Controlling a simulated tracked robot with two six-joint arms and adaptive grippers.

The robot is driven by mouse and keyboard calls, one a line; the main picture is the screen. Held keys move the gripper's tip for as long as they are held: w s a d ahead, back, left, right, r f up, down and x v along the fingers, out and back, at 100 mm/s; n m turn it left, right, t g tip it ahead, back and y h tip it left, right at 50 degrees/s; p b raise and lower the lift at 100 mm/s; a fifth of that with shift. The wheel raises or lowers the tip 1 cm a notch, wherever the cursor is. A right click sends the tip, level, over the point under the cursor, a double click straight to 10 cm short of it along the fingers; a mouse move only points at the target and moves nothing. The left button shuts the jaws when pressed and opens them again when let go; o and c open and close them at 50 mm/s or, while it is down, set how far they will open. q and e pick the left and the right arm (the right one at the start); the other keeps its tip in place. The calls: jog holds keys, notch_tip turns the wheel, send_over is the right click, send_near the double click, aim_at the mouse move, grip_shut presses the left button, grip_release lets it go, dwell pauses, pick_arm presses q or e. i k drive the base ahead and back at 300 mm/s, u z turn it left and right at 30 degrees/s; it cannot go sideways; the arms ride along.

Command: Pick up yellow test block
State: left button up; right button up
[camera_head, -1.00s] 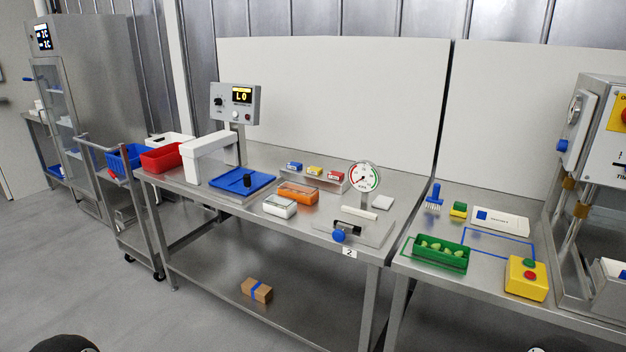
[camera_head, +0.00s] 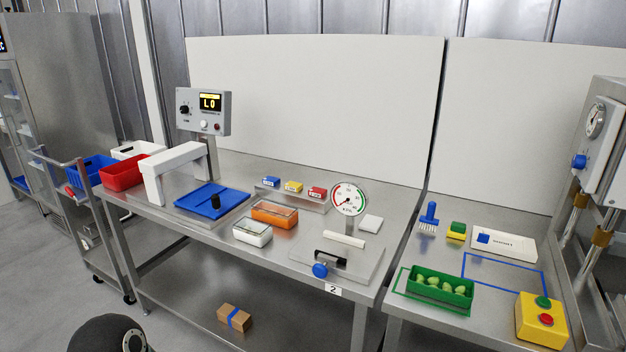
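The yellow test block (camera_head: 293,187) is small and stands in a row between a blue block (camera_head: 271,182) and a red block (camera_head: 317,193). The three stand on a low metal stand (camera_head: 291,199) at the back of the middle steel table. A dark rounded part of my own body shows at the bottom left. Neither of my grippers shows in this view.
On the middle table (camera_head: 180,229) stand a blue plate (camera_head: 212,199), an orange box (camera_head: 274,214), a white box (camera_head: 252,233), a dial gauge (camera_head: 348,198) and a white arch (camera_head: 172,172). The right table holds a green tray (camera_head: 440,289) and a yellow button box (camera_head: 541,320).

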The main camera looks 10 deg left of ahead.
aim_at(291, 186)
jog(key=u, duration=0.1)
jog(key=i, duration=0.9)
jog(key=u, duration=0.85)
jog(key=i, duration=0.5)
jog(key=u, duration=0.35)
jog(key=k, duration=0.9)
jog(key=u, duration=0.15)
jog(key=i, duration=0.9)
jog(key=u, duration=0.1)
